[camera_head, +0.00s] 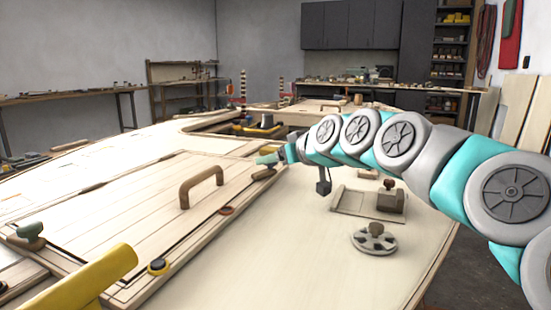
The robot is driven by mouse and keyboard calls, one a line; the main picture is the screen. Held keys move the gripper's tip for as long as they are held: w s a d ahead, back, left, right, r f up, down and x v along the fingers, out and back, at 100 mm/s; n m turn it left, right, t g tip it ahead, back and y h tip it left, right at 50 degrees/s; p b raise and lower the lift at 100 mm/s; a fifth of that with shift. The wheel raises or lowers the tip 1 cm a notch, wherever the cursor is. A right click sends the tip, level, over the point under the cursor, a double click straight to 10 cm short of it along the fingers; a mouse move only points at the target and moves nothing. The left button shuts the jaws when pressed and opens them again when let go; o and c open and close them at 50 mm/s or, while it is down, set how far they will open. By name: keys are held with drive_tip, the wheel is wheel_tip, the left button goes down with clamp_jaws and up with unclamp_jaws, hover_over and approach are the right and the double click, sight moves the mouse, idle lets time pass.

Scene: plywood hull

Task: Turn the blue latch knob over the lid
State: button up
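The lid (140,205) is a pale plywood panel with a brown arched handle (200,182), lying in the hull deck at left. A blue-green latch knob (267,159) sits on a dark base at the lid's far right corner. A similar grey-green knob (29,231) stands at the lid's near left edge. My arm reaches in from the right, and my gripper (288,153) is right beside the far knob. Its fingers are too small and overlapped to tell whether they are open or touch the knob.
A yellow bar (85,282) crosses the near left. A grey spoked wheel (374,240) and a small brown block fitting (391,201) sit on the deck below my arm. An opening lies beyond the lid.

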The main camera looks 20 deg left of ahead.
drive_tip(key=shift+w, duration=0.1)
drive_tip(key=shift+f, duration=0.1)
clamp_jaws()
idle(0.5)
